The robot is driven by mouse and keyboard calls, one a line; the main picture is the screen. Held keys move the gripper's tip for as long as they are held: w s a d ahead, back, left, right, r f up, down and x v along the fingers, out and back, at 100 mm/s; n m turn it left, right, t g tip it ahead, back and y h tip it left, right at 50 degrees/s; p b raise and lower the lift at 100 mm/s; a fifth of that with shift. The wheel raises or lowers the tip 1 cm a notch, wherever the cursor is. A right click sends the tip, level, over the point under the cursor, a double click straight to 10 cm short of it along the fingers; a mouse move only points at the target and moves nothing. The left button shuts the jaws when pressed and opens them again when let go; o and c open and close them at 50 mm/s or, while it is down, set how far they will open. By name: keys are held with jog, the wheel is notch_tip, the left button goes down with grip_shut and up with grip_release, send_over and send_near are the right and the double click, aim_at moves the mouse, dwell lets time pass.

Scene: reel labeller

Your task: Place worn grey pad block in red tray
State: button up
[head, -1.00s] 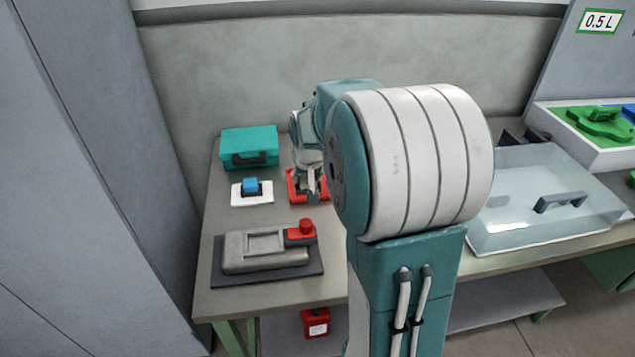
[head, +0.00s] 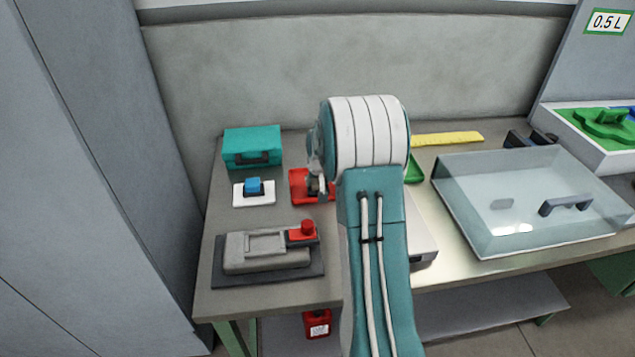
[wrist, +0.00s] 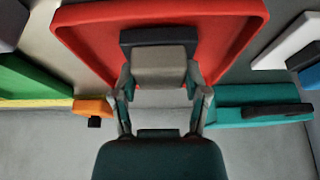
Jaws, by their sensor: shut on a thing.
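The red tray (head: 298,182) lies on the bench behind the grey labeller; its floor and rim fill the top of the wrist view (wrist: 255,12). The worn grey pad block (wrist: 160,66), with a dark part along its far side, is between the fingers of my gripper (wrist: 160,88). My gripper is shut on the block, over the tray. In the head view my gripper (head: 318,188) is at the tray's right part, and my arm hides the tray's right side. I cannot tell whether the block touches the tray floor.
A teal case (head: 252,146) and a blue block on a white plate (head: 266,199) stand left of the tray. The grey labeller with a red knob (head: 268,248) is in front. A clear-lidded box (head: 500,205) is to the right, with a yellow strip (head: 448,139) behind.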

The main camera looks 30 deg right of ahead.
jog(key=shift+d+f, duration=0.25)
jog(key=shift+f, duration=0.1)
jog(key=shift+a, duration=0.15)
jog(key=o, duration=1.2)
jog(key=shift+a, duration=0.2)
jog(key=shift+d, duration=0.15)
